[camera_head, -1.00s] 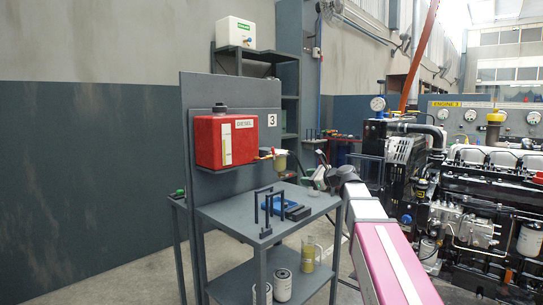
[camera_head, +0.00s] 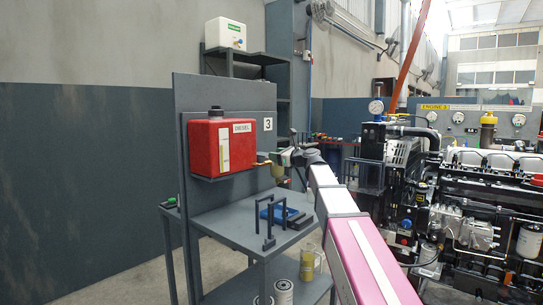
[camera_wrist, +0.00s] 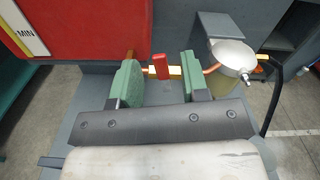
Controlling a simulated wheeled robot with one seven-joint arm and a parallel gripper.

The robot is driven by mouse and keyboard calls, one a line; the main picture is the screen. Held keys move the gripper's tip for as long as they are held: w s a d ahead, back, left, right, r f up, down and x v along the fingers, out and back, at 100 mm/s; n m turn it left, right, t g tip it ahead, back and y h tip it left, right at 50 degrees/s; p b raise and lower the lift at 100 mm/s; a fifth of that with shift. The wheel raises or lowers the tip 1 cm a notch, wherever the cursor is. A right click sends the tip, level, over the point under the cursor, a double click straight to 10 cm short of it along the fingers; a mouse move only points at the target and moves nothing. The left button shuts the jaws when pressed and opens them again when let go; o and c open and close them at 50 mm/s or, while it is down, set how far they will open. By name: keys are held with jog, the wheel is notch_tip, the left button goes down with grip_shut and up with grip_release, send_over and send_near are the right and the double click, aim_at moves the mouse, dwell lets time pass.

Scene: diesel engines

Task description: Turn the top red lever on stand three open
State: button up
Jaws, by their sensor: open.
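Stand three (camera_head: 185,118) is a grey stand with a number 3 sign on its back panel. A red diesel tank (camera_head: 222,145) is mounted on it. In the wrist view a small red lever (camera_wrist: 160,68) stands on a brass-coloured valve in the pipe beside the tank (camera_wrist: 85,25). My gripper (camera_wrist: 158,80) is open, with one green finger pad on each side of the lever and gaps between pads and lever. In the head view my gripper (camera_head: 280,158) is beside the tank's outlet, and the lever is too small to make out there.
A filter bowl with a metal top (camera_wrist: 230,60) hangs just right of my gripper. The stand's table (camera_head: 235,232) holds a blue tray (camera_head: 278,210) and dark upright brackets. An engine (camera_head: 480,200) fills the right side.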

jog(key=shift+x, duration=1.45)
grip_shut()
jog(key=shift+s, duration=0.1)
jog(key=shift+s+a+f+n, duration=0.2)
jog(key=shift+s+n, duration=0.1)
jog(key=shift+n, duration=0.7)
jog(key=shift+s+a+f+n, duration=0.25)
jog(key=shift+n, duration=0.75)
jog(key=shift+s+a+f+n, duration=0.2)
jog(key=shift+s+n, duration=0.1)
jog(key=shift+n, duration=0.7)
